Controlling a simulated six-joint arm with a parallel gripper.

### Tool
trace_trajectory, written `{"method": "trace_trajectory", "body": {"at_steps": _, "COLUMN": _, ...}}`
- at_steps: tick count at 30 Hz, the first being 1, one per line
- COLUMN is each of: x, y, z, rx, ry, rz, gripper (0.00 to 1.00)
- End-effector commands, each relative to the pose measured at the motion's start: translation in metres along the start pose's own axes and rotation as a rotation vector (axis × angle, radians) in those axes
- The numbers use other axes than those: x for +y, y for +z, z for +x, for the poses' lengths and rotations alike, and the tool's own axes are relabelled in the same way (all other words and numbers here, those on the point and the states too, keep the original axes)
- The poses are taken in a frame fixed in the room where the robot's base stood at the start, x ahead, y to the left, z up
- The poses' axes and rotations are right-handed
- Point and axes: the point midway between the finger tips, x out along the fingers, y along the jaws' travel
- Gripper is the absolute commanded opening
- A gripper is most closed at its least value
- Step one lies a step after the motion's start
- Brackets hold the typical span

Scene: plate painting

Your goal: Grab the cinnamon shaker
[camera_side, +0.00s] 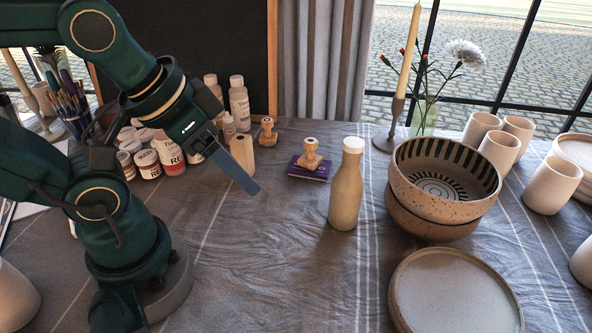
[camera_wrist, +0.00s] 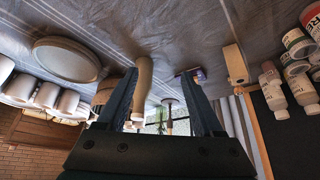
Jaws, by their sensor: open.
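I cannot make out a label reading cinnamon on anything. A tall beige bottle with a rounded cap (camera_side: 346,190) stands upright on the cloth mid-table. It also shows in the wrist view (camera_wrist: 143,88), beside the left finger and partly hidden by it. My gripper (camera_side: 252,187) is in the air left of the bottle, apart from it. In the wrist view my gripper (camera_wrist: 158,73) has its two fingers wide apart, with nothing held between them. Small white-capped jars (camera_side: 148,163) and bottles (camera_side: 239,103) stand behind my arm; some are partly hidden.
A wooden block (camera_side: 243,153) stands behind my gripper. A stamp (camera_side: 311,154) sits on a purple pad (camera_side: 309,172). Stacked bowls (camera_side: 430,208), a plate (camera_side: 455,290), cups (camera_side: 552,185) and a candlestick (camera_side: 392,130) fill the right. The cloth in front of the bottle is clear.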

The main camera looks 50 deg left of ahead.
Motion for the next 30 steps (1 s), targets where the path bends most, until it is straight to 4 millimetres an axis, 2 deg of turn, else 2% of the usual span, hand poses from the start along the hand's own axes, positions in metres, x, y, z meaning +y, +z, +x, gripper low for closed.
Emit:
{"method": "trace_trajectory", "body": {"at_steps": 2, "x": 0.0, "y": 0.0, "z": 0.0, "rx": 0.0, "ry": 0.0, "rz": 0.0, "gripper": 0.72}}
{"method": "trace_trajectory", "body": {"at_steps": 4, "x": 0.0, "y": 0.0, "z": 0.0, "rx": 0.0, "ry": 0.0, "rz": 0.0, "gripper": 0.99}}
{"method": "trace_trajectory", "body": {"at_steps": 14, "x": 0.0, "y": -0.003, "z": -0.005, "rx": 0.003, "ry": 0.0, "rz": 0.0, "gripper": 1.0}}
{"method": "trace_trajectory", "body": {"at_steps": 22, "x": 0.0, "y": -0.026, "z": -0.045, "rx": 0.007, "ry": 0.0, "rz": 0.0, "gripper": 1.0}}
{"method": "trace_trajectory", "body": {"at_steps": 26, "x": -0.015, "y": -0.026, "z": -0.03, "rx": -0.067, "ry": -0.099, "rz": 0.316, "gripper": 1.0}}
{"method": "trace_trajectory", "body": {"at_steps": 30, "x": -0.031, "y": -0.038, "z": -0.015, "rx": -0.134, "ry": -0.216, "rz": 0.717, "gripper": 1.0}}
